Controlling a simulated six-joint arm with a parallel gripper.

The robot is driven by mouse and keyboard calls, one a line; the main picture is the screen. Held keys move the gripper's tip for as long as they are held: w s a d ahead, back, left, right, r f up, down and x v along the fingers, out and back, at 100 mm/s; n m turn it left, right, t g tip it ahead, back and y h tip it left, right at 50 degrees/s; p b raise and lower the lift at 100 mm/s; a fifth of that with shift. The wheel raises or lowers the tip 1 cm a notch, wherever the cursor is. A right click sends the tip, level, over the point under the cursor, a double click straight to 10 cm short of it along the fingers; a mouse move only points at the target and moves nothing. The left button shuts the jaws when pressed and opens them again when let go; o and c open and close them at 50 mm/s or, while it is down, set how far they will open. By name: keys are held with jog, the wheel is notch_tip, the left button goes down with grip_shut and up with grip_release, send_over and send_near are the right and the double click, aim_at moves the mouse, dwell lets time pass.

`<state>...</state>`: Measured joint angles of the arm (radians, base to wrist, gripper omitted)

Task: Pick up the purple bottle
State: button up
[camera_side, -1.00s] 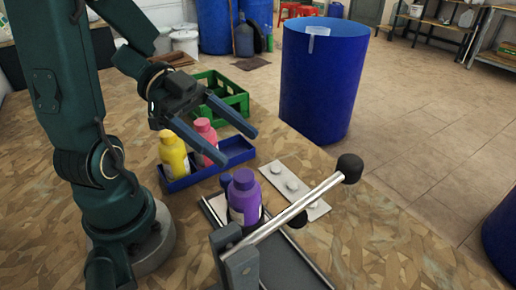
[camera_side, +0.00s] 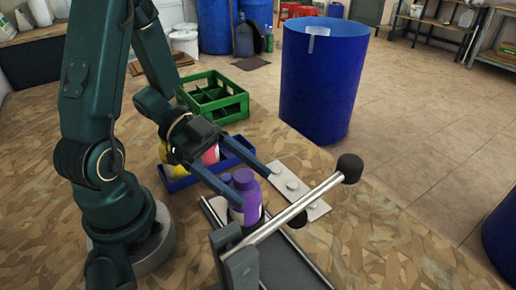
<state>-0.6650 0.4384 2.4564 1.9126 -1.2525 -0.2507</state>
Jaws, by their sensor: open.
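The purple bottle (camera_side: 245,196) stands upright on a dark grey track (camera_side: 290,257), partly hidden by a metal bar in front of it. Another purple cap shows just behind it to the left. My gripper (camera_side: 253,186) is open, its two long blue fingers pointing down and right towards the bottle. One fingertip is at the bottle's left by its cap, the other beyond it to the upper right. I cannot tell whether either finger touches the bottle.
A metal bar (camera_side: 296,208) with a black knob (camera_side: 350,167) slants across the track. A blue tray (camera_side: 178,184) holds a yellow bottle and a pink bottle (camera_side: 211,155), partly hidden. A white plate (camera_side: 292,187) lies behind. A green crate (camera_side: 214,99) and large blue drum (camera_side: 322,80) stand farther back.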

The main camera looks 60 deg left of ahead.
jog(key=shift+d+f, duration=0.1)
jog(key=shift+d, duration=0.05)
grip_shut()
dwell(1.4)
